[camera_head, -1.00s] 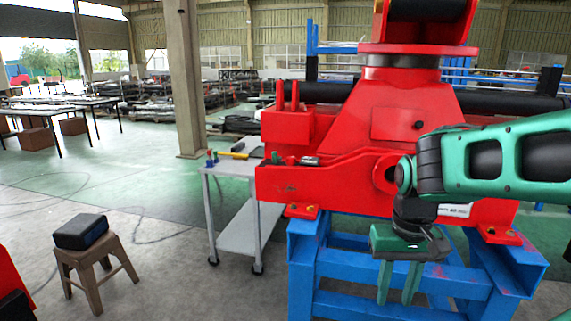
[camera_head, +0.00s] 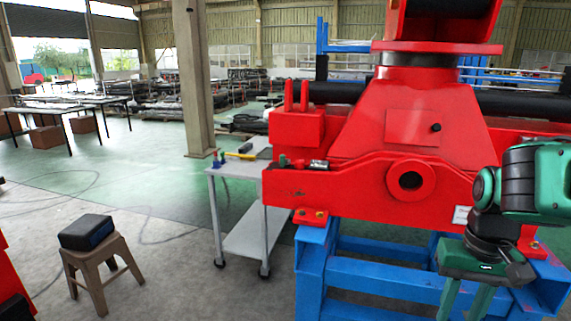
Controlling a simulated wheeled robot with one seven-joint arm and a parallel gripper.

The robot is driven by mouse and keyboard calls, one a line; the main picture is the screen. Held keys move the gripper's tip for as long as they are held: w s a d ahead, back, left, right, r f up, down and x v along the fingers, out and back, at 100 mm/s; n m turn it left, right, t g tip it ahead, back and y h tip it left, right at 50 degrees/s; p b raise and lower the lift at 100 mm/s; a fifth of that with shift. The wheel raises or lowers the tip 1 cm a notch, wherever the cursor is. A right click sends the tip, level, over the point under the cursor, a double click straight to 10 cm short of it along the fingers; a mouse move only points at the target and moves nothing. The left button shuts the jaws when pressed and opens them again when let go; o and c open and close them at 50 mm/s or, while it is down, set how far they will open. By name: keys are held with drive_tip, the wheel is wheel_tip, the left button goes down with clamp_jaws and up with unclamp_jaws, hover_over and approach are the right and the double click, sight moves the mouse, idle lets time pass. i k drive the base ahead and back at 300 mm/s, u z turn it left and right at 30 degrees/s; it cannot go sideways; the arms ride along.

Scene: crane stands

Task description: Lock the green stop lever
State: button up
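A small green part (camera_head: 283,161), probably the stop lever, sits on the ledge of the red crane base (camera_head: 345,197), at its left end. A metal cylinder (camera_head: 318,165) lies just right of it. They are too small to tell whether the lever is locked. My gripper (camera_head: 464,306) is at the lower right, pointing down in front of the blue stand. Its two green fingers are apart with nothing seen between them; their tips reach the bottom edge of the picture. The gripper is well right of and below the green part, not touching it.
A grey cart (camera_head: 237,168) with small tools stands left of the crane base. The blue stand (camera_head: 375,273) carries the base. A brown stool (camera_head: 97,266) with a dark case (camera_head: 86,232) is at lower left. Open floor lies between stool and cart.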

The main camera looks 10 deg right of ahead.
sight(284, 162)
drive_tip(key=i, duration=1)
drive_tip(key=u, duration=0.75)
drive_tip(key=k, duration=1)
drive_tip(key=z, duration=0.6)
drive_tip(key=i, duration=0.85)
